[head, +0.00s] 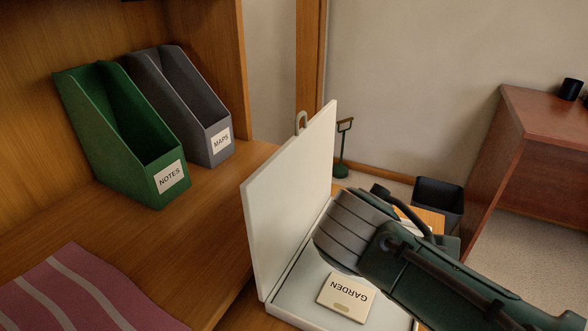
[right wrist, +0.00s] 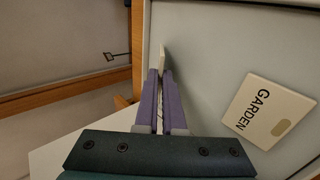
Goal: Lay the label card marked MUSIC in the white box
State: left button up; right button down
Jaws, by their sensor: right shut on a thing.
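The white box (head: 283,302) stands open, its lid (head: 292,200) raised on the left. A cream card marked GARDEN (head: 343,297) lies on its floor and also shows in the right wrist view (right wrist: 268,110). My right gripper (right wrist: 160,78) has purple fingers closed on a thin pale card (right wrist: 163,57), seen almost edge-on. No writing on this held card can be read, so I cannot confirm it is the MUSIC card. The gripper is at the box, beside the GARDEN card; its height above the floor is unclear. In the head view my right arm hides its fingers. My left gripper is out of view.
A green NOTES file holder (head: 120,140) and a grey MAPS file holder (head: 185,100) stand on the wooden shelf at left. A striped pink cloth (head: 75,290) lies in front of them. A dark bin (head: 438,203) and a reddish desk (head: 530,150) stand at right.

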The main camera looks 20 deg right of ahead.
jog(key=c, duration=0.9)
grip_release()
jog(key=shift+c, duration=0.2)
jog(key=p+v, duration=0.3)
jog(key=v, duration=0.7)
jog(key=shift+p, duration=0.3)
